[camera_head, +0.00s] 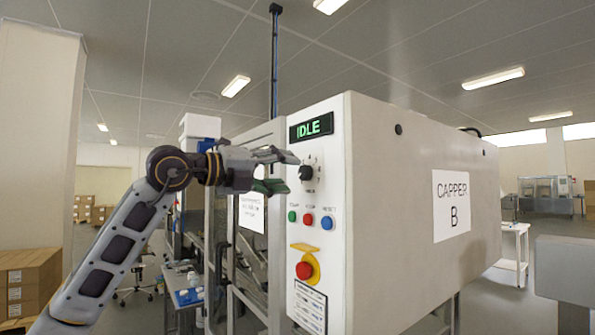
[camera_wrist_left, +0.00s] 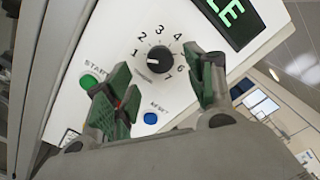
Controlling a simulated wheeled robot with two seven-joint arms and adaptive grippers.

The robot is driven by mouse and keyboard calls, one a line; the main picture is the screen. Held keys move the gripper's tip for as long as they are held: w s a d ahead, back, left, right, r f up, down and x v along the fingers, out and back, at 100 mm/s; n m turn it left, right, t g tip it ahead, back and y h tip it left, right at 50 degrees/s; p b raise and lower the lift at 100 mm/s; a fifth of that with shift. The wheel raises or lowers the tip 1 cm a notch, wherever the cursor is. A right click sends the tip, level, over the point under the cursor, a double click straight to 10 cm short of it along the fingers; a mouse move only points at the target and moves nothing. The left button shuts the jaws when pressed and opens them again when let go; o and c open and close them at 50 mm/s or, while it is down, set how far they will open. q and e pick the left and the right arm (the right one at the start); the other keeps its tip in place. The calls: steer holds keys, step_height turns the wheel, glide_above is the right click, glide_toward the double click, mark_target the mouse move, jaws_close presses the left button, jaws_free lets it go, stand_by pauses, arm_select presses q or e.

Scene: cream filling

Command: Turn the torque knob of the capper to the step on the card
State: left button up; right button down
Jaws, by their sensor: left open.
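The capper (camera_head: 415,215) is a large pale cabinet labelled "CAPPER B". Its torque knob (camera_head: 306,173) is black, on the white front panel under the green "IDLE" display (camera_head: 311,127). In the left wrist view the knob (camera_wrist_left: 158,60) has numbers around it up to 7, and its white mark points left, near the 1. My left gripper (camera_head: 289,172) is open in front of the panel. Its green-padded fingers (camera_wrist_left: 168,72) stand on either side of the knob in the picture, apart from it. A card (camera_head: 252,212) hangs left of the panel; its text is too small to read. My right gripper is out of view.
Below the knob are green (camera_head: 292,216), red (camera_head: 308,220) and blue (camera_head: 327,223) buttons. A red emergency stop (camera_head: 304,270) on yellow and a printed label (camera_head: 310,306) sit lower. Boxes (camera_head: 28,280) stand at the left.

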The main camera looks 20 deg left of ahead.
mark_target(302, 173)
arm_select(q)
steer(key=x, duration=0.3)
steer(key=shift+d+p, duration=0.15)
steer(key=shift+p, duration=0.15)
steer(key=shift+w+d, duration=0.25)
steer(key=shift+w, duration=0.2)
steer(key=shift+w+d, duration=0.1)
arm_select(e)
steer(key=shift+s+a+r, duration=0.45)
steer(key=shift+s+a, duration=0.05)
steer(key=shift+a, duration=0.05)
arm_select(q)
steer(key=c, duration=1)
steer(key=shift+c, duration=0.2)
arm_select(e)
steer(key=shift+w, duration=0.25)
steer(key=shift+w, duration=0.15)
